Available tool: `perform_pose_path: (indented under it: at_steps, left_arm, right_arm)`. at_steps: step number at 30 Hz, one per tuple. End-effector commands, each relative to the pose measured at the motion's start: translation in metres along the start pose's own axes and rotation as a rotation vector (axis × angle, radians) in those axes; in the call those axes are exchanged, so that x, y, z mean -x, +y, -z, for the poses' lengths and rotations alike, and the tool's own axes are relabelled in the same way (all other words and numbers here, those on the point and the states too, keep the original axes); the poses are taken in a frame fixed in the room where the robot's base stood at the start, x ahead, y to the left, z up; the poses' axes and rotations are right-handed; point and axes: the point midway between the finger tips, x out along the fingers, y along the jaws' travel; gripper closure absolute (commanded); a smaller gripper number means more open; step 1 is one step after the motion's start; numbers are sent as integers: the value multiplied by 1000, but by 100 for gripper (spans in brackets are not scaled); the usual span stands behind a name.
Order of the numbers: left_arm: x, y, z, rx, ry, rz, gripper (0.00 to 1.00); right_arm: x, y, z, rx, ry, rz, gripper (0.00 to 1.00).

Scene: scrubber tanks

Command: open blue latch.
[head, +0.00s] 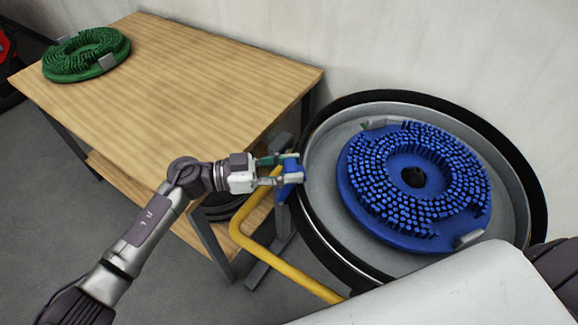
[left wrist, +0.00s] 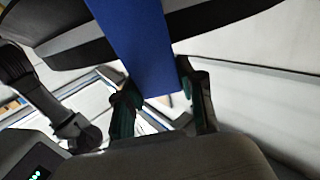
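The blue latch (head: 291,168) is a small blue piece at the left rim of the round tank (head: 323,205). My left gripper (head: 290,170) reaches in from the left, with one finger on each side of the latch. In the left wrist view, the latch is a broad blue strip (left wrist: 140,40) that runs down between the fingertips (left wrist: 158,82). Both fingertips appear to touch its edges, so the gripper looks shut on it. The fingers hide part of the latch in the head view. My right gripper is not in view.
A blue round brush (head: 413,178) lies in the open tank. A yellow bent bar (head: 262,248) runs below my left gripper. A wooden table (head: 180,85) with a green round brush (head: 85,53) stands at left. A pale wall is behind.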

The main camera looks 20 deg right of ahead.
Motion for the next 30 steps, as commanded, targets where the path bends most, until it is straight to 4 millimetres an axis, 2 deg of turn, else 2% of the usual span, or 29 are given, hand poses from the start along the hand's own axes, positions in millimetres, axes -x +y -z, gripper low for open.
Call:
perform_pose_path:
  at_steps: [1, 3, 16, 30]
  left_arm:
    - [0, 0, 0, 0, 0, 0, 89]
    - [0, 0, 0, 0, 0, 1, 100]
    - [4, 0, -2, 2, 39, 1, 100]
    - [36, -1, -4, 2, 354, 2, 100]
  right_arm:
    - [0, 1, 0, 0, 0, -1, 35]
    - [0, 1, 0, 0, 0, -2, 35]
    - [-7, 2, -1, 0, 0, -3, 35]
    - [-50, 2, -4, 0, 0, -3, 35]
